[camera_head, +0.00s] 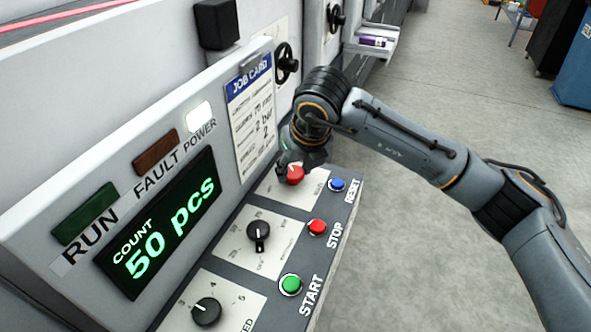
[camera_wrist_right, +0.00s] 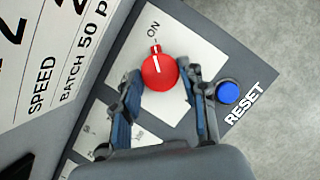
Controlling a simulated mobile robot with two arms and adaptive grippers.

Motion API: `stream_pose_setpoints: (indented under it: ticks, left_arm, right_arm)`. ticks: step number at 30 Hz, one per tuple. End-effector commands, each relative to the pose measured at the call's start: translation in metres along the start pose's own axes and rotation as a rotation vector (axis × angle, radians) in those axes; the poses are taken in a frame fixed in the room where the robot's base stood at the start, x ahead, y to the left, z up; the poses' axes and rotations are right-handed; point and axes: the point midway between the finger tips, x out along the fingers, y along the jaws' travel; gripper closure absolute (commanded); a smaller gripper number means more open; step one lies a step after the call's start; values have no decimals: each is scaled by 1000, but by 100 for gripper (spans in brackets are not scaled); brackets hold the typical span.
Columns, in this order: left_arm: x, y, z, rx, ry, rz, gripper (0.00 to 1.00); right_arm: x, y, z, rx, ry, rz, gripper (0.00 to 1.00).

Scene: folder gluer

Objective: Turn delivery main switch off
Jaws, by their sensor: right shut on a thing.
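The red rotary switch (camera_head: 295,175) sits on its white plate at the far end of the sloped control panel. In the right wrist view the red switch (camera_wrist_right: 160,71) has a white pointer line aimed toward the ON label (camera_wrist_right: 153,29). My right gripper (camera_head: 289,167) is at this switch, and in the wrist view its two fingers (camera_wrist_right: 163,80) are closed on either side of the red knob. The other end of the plate's lettering is hidden by the gripper. My left gripper is not in view.
Beside the switch is the blue RESET button (camera_head: 338,184). Nearer are the red STOP button (camera_head: 317,227), green START button (camera_head: 290,284) and two black knobs (camera_head: 258,236). The POWER lamp (camera_head: 198,116) glows white and the display (camera_head: 160,225) reads 50 pcs. Open floor lies right.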

Motion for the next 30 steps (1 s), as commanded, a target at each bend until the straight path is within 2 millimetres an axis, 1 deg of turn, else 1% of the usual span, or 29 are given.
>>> stream_pose_setpoints:
  ticks: [1,9,15,22,30]
  left_arm:
    - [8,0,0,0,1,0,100]
    - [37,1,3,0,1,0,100]
    - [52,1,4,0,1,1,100]
    - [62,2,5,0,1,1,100]
    - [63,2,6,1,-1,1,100]
  right_arm:
    - [3,-1,-1,-21,-2,9,89]
    - [5,-3,-1,-214,-3,88,89]
    - [4,-5,0,-388,-3,162,89]
    - [2,-6,2,-590,-2,247,89]
    - [1,-7,4,-827,0,345,89]
